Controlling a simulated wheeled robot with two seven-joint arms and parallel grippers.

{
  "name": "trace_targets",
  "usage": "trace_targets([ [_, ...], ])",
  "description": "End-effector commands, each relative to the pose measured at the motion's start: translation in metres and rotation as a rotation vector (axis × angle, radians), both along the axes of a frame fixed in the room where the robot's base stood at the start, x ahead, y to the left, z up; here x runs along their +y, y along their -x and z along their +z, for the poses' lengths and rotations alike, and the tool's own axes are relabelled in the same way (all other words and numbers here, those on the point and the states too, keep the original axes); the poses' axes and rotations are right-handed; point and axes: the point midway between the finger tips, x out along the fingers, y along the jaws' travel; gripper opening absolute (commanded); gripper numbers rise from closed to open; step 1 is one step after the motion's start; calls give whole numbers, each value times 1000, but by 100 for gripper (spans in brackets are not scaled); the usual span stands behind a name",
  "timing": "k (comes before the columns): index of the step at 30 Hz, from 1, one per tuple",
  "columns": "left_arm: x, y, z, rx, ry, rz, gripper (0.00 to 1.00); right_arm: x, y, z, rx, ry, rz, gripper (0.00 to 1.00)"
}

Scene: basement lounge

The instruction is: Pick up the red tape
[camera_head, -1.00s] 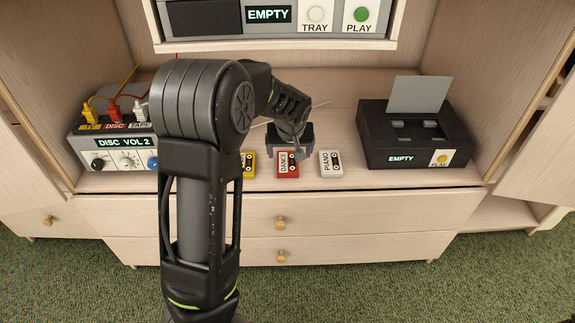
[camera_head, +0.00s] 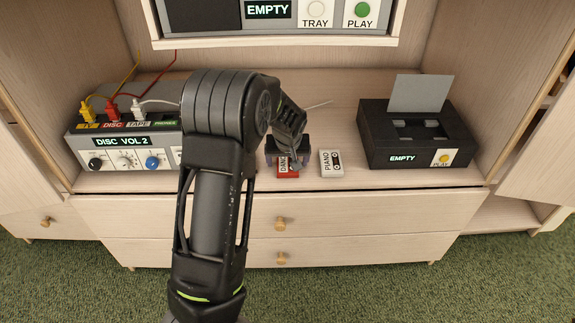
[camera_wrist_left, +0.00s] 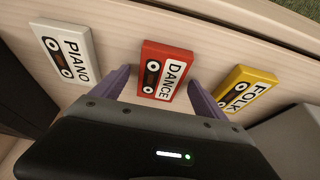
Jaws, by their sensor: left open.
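The red tape, labelled DANCE (camera_head: 284,171), lies on the cabinet shelf in the head view, partly covered by my left gripper. In the left wrist view the red tape (camera_wrist_left: 165,70) lies between the two purple fingers. My left gripper (camera_head: 287,160) is open over it; its fingertips (camera_wrist_left: 158,84) sit on either side of the tape, with a gap showing on each side. The white PIANO tape (camera_head: 330,163) is just to the right in the head view. The yellow FOLK tape (camera_wrist_left: 246,92) shows in the left wrist view and is hidden behind my arm in the head view.
A black tape player (camera_head: 415,150) reading EMPTY stands at the right of the shelf. A grey switch box (camera_head: 122,160) with plugs and cables stands at the left. The shelf front edge and drawers (camera_head: 350,215) are below. A disc player (camera_head: 225,18) is above.

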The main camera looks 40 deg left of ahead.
Motion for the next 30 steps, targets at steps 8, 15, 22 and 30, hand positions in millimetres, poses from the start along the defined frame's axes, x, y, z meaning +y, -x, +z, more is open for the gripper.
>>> trace_targets([
  [8,0,0,1,0,0,0,84,0,0,0,0,0,0,36],
  [15,0,0,1,0,0,0,84,0,0,0,0,0,0,36],
  [22,0,0,-1,0,0,0,84,0,0,-1,0,0,0,36],
  [30,0,0,-1,0,0,-1,69,0,0,-1,0,0,0,36],
])
